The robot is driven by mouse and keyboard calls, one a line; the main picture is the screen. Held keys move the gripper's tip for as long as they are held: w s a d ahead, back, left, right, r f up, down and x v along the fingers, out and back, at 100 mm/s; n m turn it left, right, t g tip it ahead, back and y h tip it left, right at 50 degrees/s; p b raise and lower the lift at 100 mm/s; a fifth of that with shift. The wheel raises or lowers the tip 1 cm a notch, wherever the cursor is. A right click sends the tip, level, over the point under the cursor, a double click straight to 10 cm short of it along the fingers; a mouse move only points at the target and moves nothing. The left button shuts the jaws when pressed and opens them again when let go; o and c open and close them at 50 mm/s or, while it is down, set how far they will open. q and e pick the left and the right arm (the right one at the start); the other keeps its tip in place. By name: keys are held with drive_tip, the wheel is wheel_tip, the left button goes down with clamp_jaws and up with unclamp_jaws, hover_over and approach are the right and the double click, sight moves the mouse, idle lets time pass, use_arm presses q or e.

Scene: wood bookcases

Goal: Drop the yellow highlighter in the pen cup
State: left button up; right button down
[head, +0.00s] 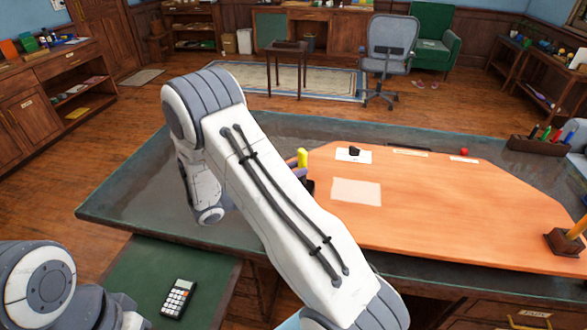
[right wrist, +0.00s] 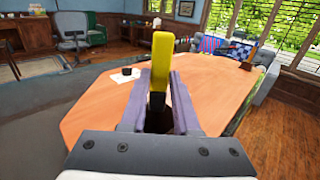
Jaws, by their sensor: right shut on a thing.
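The yellow highlighter (right wrist: 160,65) stands upright between the two purple-grey fingers of my right gripper (right wrist: 160,85), which is shut on it. In the head view the highlighter (head: 303,157) shows just past my right arm, over the left part of the desk; most of the right gripper (head: 298,164) is hidden behind that arm. A dark object (head: 309,185) shows partly below it, and a dark shape (right wrist: 158,120) shows between the fingers in the wrist view. It may be the pen cup, but I cannot tell. My left gripper is out of view.
The orange desk mat (head: 430,215) is mostly clear, with a blank paper (head: 357,192) on it. A dark holder (head: 538,147) with several pens stands at the back right. A wooden item (head: 566,240) stands at the right edge. A calculator (head: 179,298) lies at the lower left.

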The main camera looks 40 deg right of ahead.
drive_tip(key=shift+f+b, duration=1.9)
drive_tip(key=shift+f, duration=1.25)
drive_tip(key=c, duration=0.6)
unclamp_jaws()
drive_tip(key=shift+f, duration=0.1)
drive_tip(key=shift+o, duration=0.2)
drive_tip(key=a, duration=0.3)
drive_tip(key=a+b, duration=0.1)
drive_tip(key=a, duration=0.2)
drive_tip(key=a+b, duration=0.1)
drive_tip(key=a, duration=0.2)
drive_tip(key=shift+w+f, duration=0.15)
drive_tip(key=shift+w, duration=0.2)
drive_tip(key=shift+a+r, duration=0.25)
drive_tip(key=shift+a, duration=0.5)
